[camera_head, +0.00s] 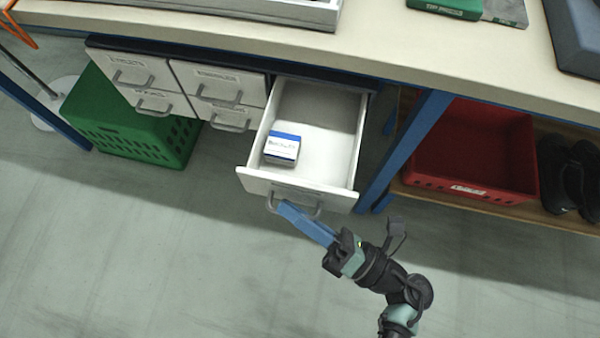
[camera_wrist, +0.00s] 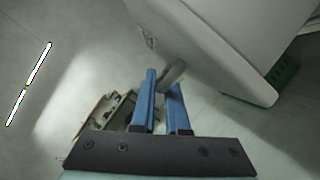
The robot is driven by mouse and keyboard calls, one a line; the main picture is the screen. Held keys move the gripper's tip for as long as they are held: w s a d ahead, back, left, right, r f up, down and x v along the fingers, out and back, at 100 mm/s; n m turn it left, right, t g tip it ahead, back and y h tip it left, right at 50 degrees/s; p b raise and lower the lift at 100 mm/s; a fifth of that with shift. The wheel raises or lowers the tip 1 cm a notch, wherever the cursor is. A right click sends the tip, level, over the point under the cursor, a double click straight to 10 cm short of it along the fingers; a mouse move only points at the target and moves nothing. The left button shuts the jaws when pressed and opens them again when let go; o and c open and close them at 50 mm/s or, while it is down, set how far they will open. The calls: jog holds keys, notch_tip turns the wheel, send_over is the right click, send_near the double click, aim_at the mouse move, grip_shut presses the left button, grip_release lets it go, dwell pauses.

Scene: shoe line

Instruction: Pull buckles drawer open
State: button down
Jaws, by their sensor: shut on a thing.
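A white drawer (camera_head: 337,197) stands pulled well out from under the bench in the head view. A small white and blue box (camera_head: 283,148) lies inside it. My gripper (camera_head: 283,207) is at the drawer's front, with its blue fingers at the grey bar handle (camera_head: 305,211). In the wrist view my gripper (camera_wrist: 162,85) is shut on the handle (camera_wrist: 172,73), which passes between the fingertips. The drawer front (camera_wrist: 205,40) fills the upper right there. The drawer's label is too small to read.
Several shut drawers (camera_head: 130,72) are to the left under the bench top (camera_head: 370,45). A green crate (camera_head: 120,135) stands below them. A blue bench leg (camera_head: 410,145) and a red crate (camera_head: 470,150) on a low shelf are to the right. The floor in front is clear.

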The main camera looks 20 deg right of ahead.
jog(key=shift+s+a, duration=0.15)
jog(key=shift+s, duration=0.2)
jog(key=c, duration=1.2)
grip_release()
jog(key=b+v, duration=0.1)
jog(key=v, duration=1.2)
jog(key=shift+s, duration=0.1)
